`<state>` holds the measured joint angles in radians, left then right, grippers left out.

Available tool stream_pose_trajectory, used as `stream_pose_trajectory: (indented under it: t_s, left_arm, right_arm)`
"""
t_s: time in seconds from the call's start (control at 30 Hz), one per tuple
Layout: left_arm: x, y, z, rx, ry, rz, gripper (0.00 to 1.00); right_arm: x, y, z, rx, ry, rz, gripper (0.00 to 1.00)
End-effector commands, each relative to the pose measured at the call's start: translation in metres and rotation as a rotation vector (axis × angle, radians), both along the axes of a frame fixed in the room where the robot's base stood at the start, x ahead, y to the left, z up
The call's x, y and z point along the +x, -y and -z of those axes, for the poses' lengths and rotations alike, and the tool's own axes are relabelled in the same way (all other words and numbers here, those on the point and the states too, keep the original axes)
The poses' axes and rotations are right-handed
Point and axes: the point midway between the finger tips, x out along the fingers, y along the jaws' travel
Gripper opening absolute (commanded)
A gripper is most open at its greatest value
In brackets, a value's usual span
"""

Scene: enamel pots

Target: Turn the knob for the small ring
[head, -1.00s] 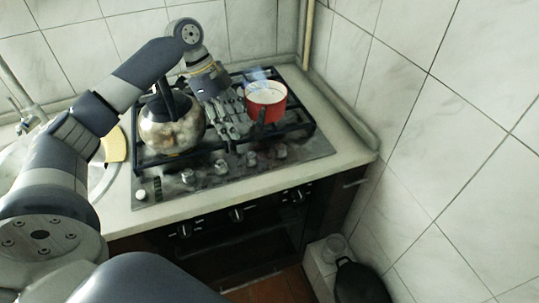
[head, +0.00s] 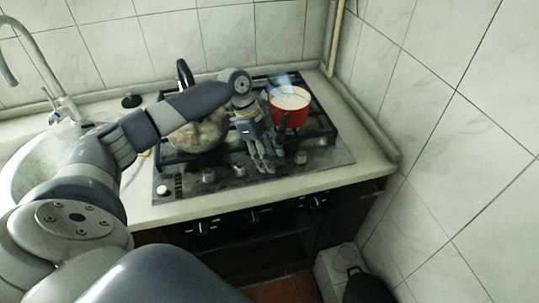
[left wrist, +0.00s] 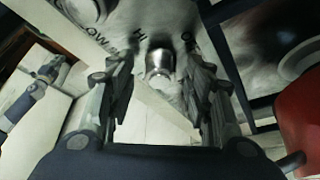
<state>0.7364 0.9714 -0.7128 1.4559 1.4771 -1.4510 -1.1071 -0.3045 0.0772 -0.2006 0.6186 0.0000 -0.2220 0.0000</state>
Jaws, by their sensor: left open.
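The stove's front panel (head: 228,182) carries a row of metal knobs, with one knob (head: 301,157) at its right and others (head: 208,175) further left. My left gripper (head: 263,168) is open and points down at the panel, hiding the knob spot behind its fingers. In the left wrist view, a silver knob (left wrist: 160,64) stands between the spread fingers of the left gripper (left wrist: 162,72), with a gap on each side. "LOW", "HI" and a partly hidden word are printed around it. Which ring it serves I cannot tell. My right gripper is not in view.
A red pot (head: 289,108) with pale contents stands close right of the gripper, its dark handle toward the front. A sink (head: 40,165) is at left; a tiled wall is at right.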

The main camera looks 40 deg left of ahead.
Motion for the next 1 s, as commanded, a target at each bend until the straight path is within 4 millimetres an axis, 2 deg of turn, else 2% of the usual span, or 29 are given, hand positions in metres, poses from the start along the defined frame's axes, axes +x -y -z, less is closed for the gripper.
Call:
stream_pose_trajectory:
  t_s: [0.07,0.2,0.27,0.47,0.73,1.0]
  left_arm:
    - [0.0000,0.0000,0.0000,0.000,0.000,0.000,0.47]
    - [0.0000,0.0001,-0.0001,0.000,0.000,0.000,0.15]
    - [0.0000,0.0000,-0.0002,0.000,0.000,0.000,0.04]
    - [0.0005,0.0005,-0.0008,-0.001,-0.001,0.016,0.04]
    - [0.0012,0.0006,-0.0010,-0.002,-0.001,0.128,0.04]
    - [0.0012,0.0004,-0.0008,-0.002,0.001,0.137,0.04]
  right_arm:
    - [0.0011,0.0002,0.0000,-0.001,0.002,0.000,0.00]
    - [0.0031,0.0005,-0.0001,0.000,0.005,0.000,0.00]
    - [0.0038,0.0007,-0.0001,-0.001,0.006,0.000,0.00]
    - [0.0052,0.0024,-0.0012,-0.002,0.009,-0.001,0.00]
    - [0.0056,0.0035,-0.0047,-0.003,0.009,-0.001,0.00]
    - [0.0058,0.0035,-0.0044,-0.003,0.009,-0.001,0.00]
